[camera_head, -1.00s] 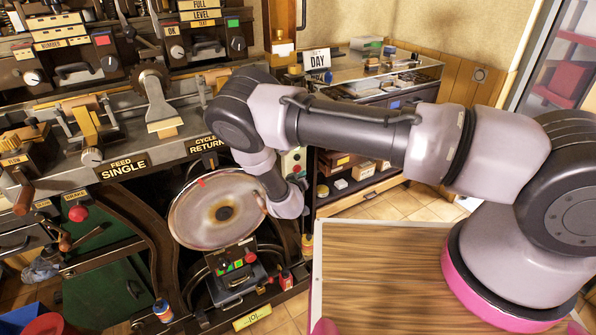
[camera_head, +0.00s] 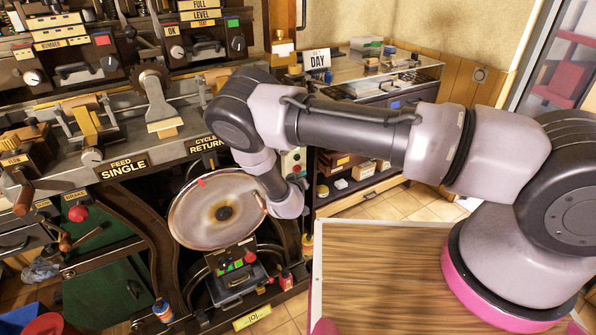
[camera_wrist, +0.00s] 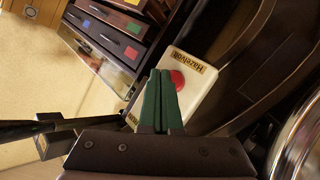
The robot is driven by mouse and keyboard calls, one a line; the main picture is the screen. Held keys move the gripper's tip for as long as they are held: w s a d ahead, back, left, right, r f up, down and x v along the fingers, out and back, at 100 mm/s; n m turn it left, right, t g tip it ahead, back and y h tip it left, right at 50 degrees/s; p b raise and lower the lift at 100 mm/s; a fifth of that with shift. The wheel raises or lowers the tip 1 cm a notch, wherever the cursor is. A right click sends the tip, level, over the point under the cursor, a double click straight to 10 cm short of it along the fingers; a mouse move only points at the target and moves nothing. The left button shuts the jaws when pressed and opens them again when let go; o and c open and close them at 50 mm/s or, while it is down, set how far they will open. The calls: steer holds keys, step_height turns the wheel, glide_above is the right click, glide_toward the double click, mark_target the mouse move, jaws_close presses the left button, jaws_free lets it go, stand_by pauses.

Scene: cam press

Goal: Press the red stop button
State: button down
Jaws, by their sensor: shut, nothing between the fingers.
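A red round button (camera_wrist: 178,79) sits on a white plate (camera_wrist: 201,79) with a lettered label in the wrist view. My gripper (camera_wrist: 163,72) has green fingers closed together with nothing between them. Its fingertips overlap the button's left edge in this view; I cannot tell whether they touch it. In the head view a pale panel (camera_head: 287,160) with a red button (camera_head: 296,169) and a green one shows just right of my forearm. My gripper's fingers are hidden there behind my own arm and the round metal disc.
The large round metal disc (camera_head: 222,233) stands close to my wrist. Below it is a small box (camera_head: 237,279) with green and red buttons. A red knob (camera_head: 78,213) is at the left. Shelves (camera_head: 350,180) stand behind the arm, and a wooden top (camera_head: 380,270) lies in front.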

steer(key=shift+w, duration=0.1)
stand_by(0.3)
steer(key=shift+w+a, duration=0.25)
steer(key=shift+w+a, duration=0.25)
steer(key=shift+w, duration=0.2)
stand_by(0.7)
stand_by(0.4)
steer(key=shift+s+d, duration=0.5)
steer(key=shift+s, duration=0.3)
steer(key=shift+s, duration=0.1)
steer(key=s+d, duration=0.1)
steer(key=s, duration=0.1)
steer(key=s+d, duration=0.1)
steer(key=s, duration=0.1)
steer(key=shift+d, duration=0.4)
